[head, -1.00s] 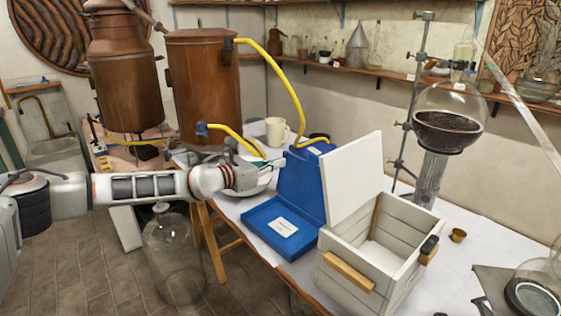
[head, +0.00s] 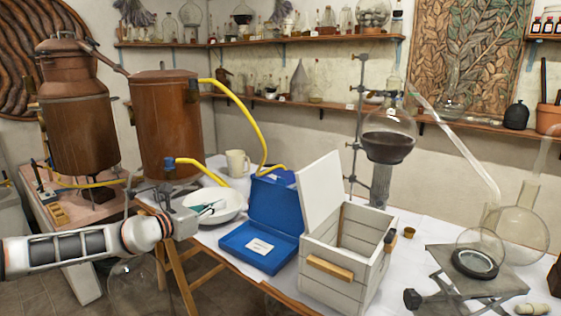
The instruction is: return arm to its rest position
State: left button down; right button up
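My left arm comes in from the left edge in the head view. Its gripper (head: 184,216) is in front of the white bowl (head: 226,204), at the table's near left edge. The gripper is seen small and partly from behind, so I cannot tell whether its fingers are open or shut. I see nothing clearly held in it. A dark, thin item shows over the bowl beside the gripper. My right gripper is not in view.
An open blue box (head: 262,225) and a white wooden crate (head: 335,285) with raised lid stand right of the gripper. A cream mug (head: 238,163), copper vessel (head: 168,125) and yellow hose (head: 243,110) are behind. Glass flasks stand at right.

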pick_arm(q)
jog(key=s+d+f+n+g+h, duration=0.1)
jog(key=s+d+f+n+h, duration=0.1)
jog(key=s+d+f+n, duration=1.65)
jog(key=s+a+f+n+g+y, duration=0.1)
jog(key=s+a+f+n+y, duration=0.3)
jog(key=s+a+f+n, duration=0.6)
jog(key=s+a+f+n+y, duration=0.4)
jog(key=s+a+f+n, duration=0.6)
jog(key=s, duration=0.7)
jog(key=shift+a+f+g+y, duration=0.25)
jog(key=shift+f+g+y, duration=0.15)
jog(key=shift+f, duration=0.05)
jog(key=shift+d, duration=0.1)
